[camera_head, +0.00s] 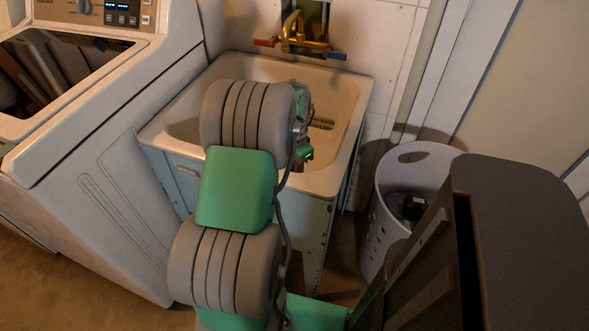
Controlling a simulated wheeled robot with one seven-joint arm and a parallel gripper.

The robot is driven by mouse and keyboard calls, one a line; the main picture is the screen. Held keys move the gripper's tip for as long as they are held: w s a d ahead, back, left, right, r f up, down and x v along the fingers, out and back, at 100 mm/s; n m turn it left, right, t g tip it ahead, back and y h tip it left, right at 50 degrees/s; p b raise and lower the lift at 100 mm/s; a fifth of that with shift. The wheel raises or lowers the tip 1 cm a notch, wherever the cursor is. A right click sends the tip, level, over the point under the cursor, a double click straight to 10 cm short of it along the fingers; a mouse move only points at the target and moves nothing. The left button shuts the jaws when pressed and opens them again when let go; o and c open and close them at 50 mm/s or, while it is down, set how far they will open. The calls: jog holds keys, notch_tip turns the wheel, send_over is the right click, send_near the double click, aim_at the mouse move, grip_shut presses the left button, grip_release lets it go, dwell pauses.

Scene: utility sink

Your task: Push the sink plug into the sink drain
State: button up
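The utility sink (349,84) has a pale basin on a light blue cabinet and stands against the tiled wall. My grey and green arm reaches up over the front of the basin and hides much of its inside. My gripper is mostly or wholly behind the arm's wrist. A small dark ribbed piece (322,123) shows beside the wrist, over the basin; I cannot tell whether it is a gripper part or the drain. I cannot make out the sink plug, and I cannot identify the drain. Whether the gripper holds anything is hidden.
A brass faucet (297,40) with red and blue handles is on the wall above the sink. A white washing machine (110,160) stands close on the left. A white perforated basket (383,222) with dark contents stands on the right. The basin's right side is uncovered.

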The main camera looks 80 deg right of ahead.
jog(key=o, duration=0.5)
notch_tip(320, 180, up, 8)
jog(key=shift+f+p, duration=0.1)
jog(key=shift+p, duration=0.45)
